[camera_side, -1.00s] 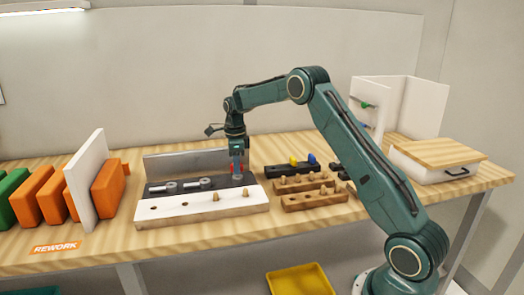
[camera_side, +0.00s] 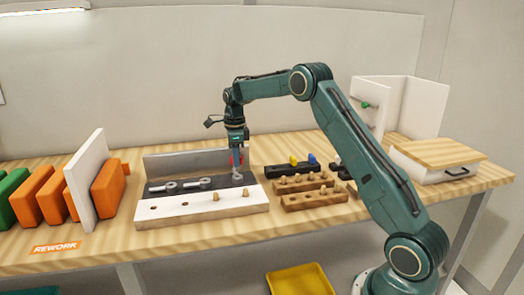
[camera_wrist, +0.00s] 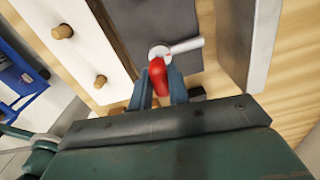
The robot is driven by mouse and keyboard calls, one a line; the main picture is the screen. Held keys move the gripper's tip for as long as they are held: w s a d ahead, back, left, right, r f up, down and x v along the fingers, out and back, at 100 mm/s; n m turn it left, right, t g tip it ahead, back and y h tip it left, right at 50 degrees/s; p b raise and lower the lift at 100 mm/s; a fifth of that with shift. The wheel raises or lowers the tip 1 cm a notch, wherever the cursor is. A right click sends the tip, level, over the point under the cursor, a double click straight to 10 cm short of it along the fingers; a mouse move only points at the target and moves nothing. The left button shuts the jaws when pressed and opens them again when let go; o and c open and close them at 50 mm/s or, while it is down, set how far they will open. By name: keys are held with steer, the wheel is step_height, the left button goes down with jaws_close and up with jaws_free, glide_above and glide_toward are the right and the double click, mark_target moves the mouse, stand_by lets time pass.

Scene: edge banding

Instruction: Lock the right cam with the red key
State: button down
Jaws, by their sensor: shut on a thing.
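My gripper (camera_side: 236,154) is shut on the red key (camera_side: 236,160), above the right end of the dark strip on the fixture. In the wrist view, the red key (camera_wrist: 158,76) sits between my fingers (camera_wrist: 158,92), with its far end over or against the right cam (camera_wrist: 160,52). I cannot tell if they touch. The right cam is round and grey, with a pale pin pointing right. In the side view, the right cam (camera_side: 237,178) shows just below the key. Two other grey cams (camera_side: 164,187) (camera_side: 198,183) lie to the left on the dark strip.
A white board (camera_side: 180,207) with holes and wooden pegs lies in front of the dark strip. A grey back fence (camera_side: 185,162) stands behind. A wooden rack (camera_side: 315,199) and a dark holder with yellow and blue keys (camera_side: 303,160) stand to the right.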

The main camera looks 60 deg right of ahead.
steer(key=shift+r, duration=0.95)
steer(key=shift+r, duration=0.35)
steer(key=shift+a, duration=0.1)
steer(key=s+a+n, duration=0.3)
steer(key=a+n, duration=0.7)
steer(key=n, duration=0.2)
steer(key=s+a+n, duration=0.4)
steer(key=a+n, duration=0.7)
steer(key=n, duration=0.1)
steer(key=shift+a+n, duration=0.3)
steer(key=shift+n, duration=0.1)
